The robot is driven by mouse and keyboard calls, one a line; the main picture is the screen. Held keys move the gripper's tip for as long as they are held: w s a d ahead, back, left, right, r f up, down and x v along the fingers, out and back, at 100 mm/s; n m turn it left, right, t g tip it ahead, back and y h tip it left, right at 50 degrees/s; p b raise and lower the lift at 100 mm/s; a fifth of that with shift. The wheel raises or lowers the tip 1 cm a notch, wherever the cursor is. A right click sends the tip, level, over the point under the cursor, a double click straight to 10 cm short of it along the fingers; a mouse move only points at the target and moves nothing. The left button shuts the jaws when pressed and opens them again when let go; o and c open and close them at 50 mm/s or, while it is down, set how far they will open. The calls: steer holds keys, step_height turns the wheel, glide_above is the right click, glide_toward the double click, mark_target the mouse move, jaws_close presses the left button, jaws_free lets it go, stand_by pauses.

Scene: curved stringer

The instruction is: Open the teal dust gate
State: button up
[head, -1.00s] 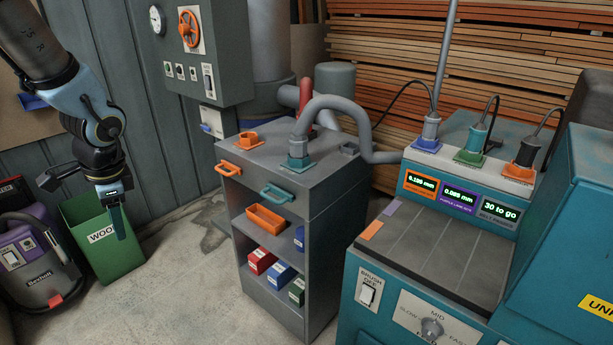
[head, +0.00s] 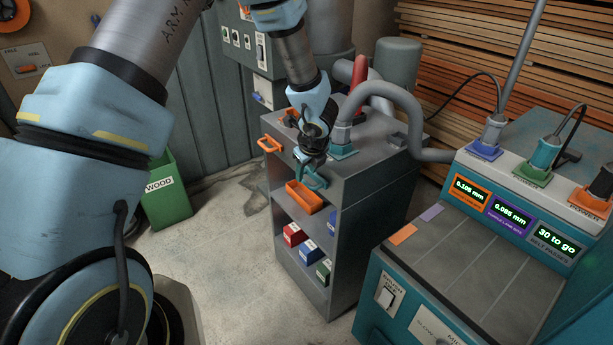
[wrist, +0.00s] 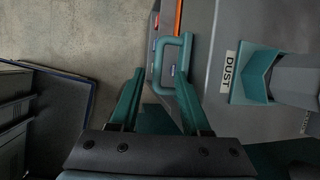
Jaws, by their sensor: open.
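A teal handle (head: 314,180) sits high on the front of the grey cabinet (head: 368,180), to the right of an orange handle (head: 270,144). In the wrist view the teal handle (wrist: 186,60) is a squared loop beside the fingertips. My gripper (wrist: 160,74) is open, with one teal finger on each side of part of the loop. I cannot tell whether a finger touches it. In the head view my gripper (head: 309,160) is just above the handle and partly hides it. A teal hose fitting (wrist: 256,77) shows by a DUST label.
A grey hose (head: 378,90) arches from the cabinet top, close right of my gripper. An orange bin (head: 304,197) and several small boxes sit on the shelves below. The teal machine (head: 440,275) stands at right. The floor (head: 225,265) in front is clear.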

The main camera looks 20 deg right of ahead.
mark_target(304, 180)
steer(key=shift+x, duration=1.85)
steer(key=shift+a, duration=0.15)
steer(key=shift+c, duration=0.4)
jaws_close()
